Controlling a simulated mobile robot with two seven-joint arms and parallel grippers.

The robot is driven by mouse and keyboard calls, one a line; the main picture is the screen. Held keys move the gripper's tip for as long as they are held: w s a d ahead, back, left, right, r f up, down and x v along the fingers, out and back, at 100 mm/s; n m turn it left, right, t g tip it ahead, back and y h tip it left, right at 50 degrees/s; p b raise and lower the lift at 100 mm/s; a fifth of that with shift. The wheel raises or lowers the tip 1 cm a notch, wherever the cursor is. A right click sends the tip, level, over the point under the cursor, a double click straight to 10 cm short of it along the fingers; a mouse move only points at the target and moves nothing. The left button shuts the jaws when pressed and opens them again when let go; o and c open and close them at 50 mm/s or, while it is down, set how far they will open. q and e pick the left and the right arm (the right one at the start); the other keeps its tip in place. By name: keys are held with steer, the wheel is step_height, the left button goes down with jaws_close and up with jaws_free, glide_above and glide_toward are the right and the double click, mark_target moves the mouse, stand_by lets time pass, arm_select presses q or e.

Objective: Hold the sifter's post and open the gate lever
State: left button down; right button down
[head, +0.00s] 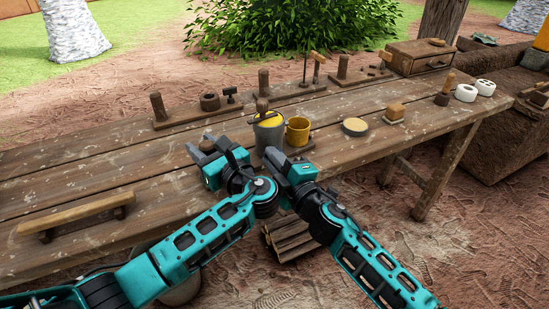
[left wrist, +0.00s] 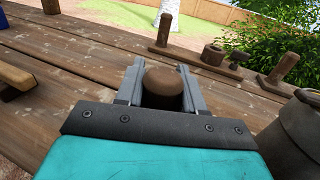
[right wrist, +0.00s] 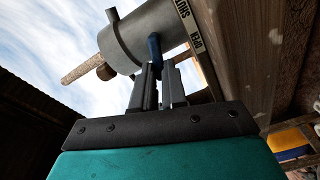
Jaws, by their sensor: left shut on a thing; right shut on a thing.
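The sifter is a grey bucket (head: 268,134) with yellow material at its top, on the table's near side. It also shows at the right of the left wrist view (left wrist: 292,130). My left gripper (left wrist: 160,85) is shut on the brown, round-topped post (left wrist: 164,82), left of the bucket. My right gripper (right wrist: 159,85) is shut on the blue gate lever (right wrist: 154,48) beneath the bucket (right wrist: 150,35). A label strip (right wrist: 190,22) reading SHUT and OPEN runs beside the lever. The lever's exact setting is unclear, and the right fingertips are hidden in the head view.
A wooden bar on feet (head: 75,217) lies on the left of the table (head: 100,170). Wooden stands with pegs line the back. A round disc (head: 355,127) and a small drawer box (head: 422,57) are further right.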

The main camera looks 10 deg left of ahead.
stand_by(0.4)
steer(key=c, duration=1.2)
jaws_free()
steer(key=shift+o, duration=0.2)
steer(key=v, duration=1.2)
step_height(320, 180, up, 4)
steer(key=shift+f, duration=0.1)
